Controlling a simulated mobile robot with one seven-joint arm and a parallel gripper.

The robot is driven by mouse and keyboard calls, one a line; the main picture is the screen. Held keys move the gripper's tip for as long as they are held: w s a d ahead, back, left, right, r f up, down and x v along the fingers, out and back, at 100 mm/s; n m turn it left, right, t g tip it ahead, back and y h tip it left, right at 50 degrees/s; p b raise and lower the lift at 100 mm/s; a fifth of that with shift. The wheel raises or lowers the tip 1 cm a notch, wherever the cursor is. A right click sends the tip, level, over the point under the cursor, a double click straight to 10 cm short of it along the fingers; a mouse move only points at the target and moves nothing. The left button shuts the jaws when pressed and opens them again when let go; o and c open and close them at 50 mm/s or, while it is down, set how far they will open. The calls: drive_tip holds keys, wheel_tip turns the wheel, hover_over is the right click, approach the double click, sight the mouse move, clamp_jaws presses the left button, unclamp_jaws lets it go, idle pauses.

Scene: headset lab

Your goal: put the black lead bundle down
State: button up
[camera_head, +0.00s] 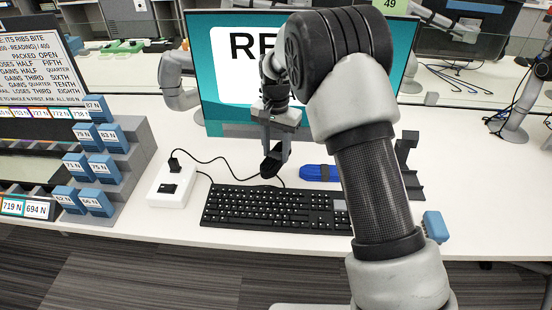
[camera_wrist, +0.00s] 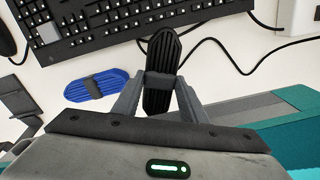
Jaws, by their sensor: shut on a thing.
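The black lead bundle (camera_wrist: 160,55) is an oblong coil with a band round its middle. My gripper (camera_wrist: 157,88) is shut on it, with one finger on each side near the band. In the head view my gripper (camera_head: 272,148) points down between the monitor and the keyboard. The black bundle (camera_head: 268,168) hangs at its fingertips. I cannot tell whether its lower end touches the table. A similar blue bundle (camera_head: 320,173) lies on the white table to its right. It also shows in the wrist view (camera_wrist: 97,88).
The black keyboard (camera_head: 275,208) lies just in front of my gripper. A black cable (camera_head: 205,160) runs from a white box (camera_head: 173,186) at the left. The monitor (camera_head: 222,75) stands behind. A grey stepped rack (camera_head: 130,160) with blue blocks stands left. A black stand (camera_head: 408,160) is at right.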

sight(276, 155)
drive_tip(key=shift+f+b, duration=0.3)
drive_tip(key=shift+f, duration=1.2)
drive_tip(key=shift+f, duration=0.1)
drive_tip(key=shift+f, duration=0.1)
drive_tip(key=o, duration=1.1)
wheel_tip(276, 155, up, 13)
drive_tip(key=p, duration=0.2)
drive_tip(key=shift+f+p, duration=0.2)
drive_tip(key=shift+p, duration=0.1)
